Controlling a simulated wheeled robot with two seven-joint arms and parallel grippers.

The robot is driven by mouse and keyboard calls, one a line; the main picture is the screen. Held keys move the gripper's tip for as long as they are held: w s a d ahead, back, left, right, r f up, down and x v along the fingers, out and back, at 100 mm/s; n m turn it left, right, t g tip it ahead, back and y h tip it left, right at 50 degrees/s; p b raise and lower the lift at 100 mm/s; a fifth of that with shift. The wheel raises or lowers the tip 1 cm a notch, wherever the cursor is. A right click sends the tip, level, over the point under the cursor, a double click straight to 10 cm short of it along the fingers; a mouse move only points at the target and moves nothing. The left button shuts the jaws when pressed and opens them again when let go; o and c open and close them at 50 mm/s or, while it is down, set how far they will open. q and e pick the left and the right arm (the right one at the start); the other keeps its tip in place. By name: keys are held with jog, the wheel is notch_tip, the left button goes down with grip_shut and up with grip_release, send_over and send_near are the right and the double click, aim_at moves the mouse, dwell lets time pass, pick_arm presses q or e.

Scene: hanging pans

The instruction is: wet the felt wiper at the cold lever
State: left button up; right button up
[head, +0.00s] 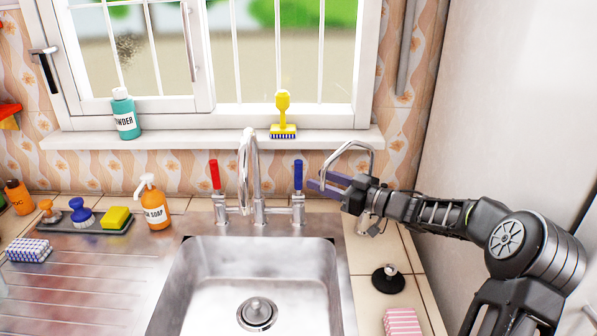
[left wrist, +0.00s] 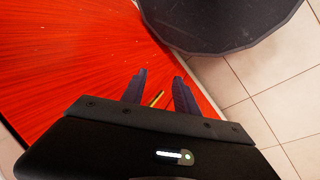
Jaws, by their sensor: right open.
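The cold lever (head: 297,175) is the blue upright handle right of the tall chrome faucet (head: 248,170). My right gripper (head: 322,184) is open just right of the blue lever, fingers pointing left towards it; whether they touch it I cannot tell. I cannot pick out the felt wiper for certain. A black disc with a pale knob (head: 388,279) lies on the tiles right of the sink, and a blue-knobbed piece (head: 80,212) stands on the left tray. My left gripper (left wrist: 160,78) shows open in the left wrist view, its fingers apart over a red surface (left wrist: 70,60).
The steel sink basin (head: 205,290) is empty below the faucet. A red lever (head: 215,175) stands left of the spout. A chrome side tap (head: 345,152) rises close behind my right gripper. A soap bottle (head: 154,208), yellow sponge (head: 117,217) and striped pink cloth (head: 402,322) stand around.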

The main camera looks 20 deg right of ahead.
aim_at(298, 185)
jog(key=p+x, duration=0.1)
jog(key=x, duration=0.6)
jog(key=shift+w+a, duration=0.15)
jog(key=shift+w, duration=0.05)
grip_shut()
dwell(1.2)
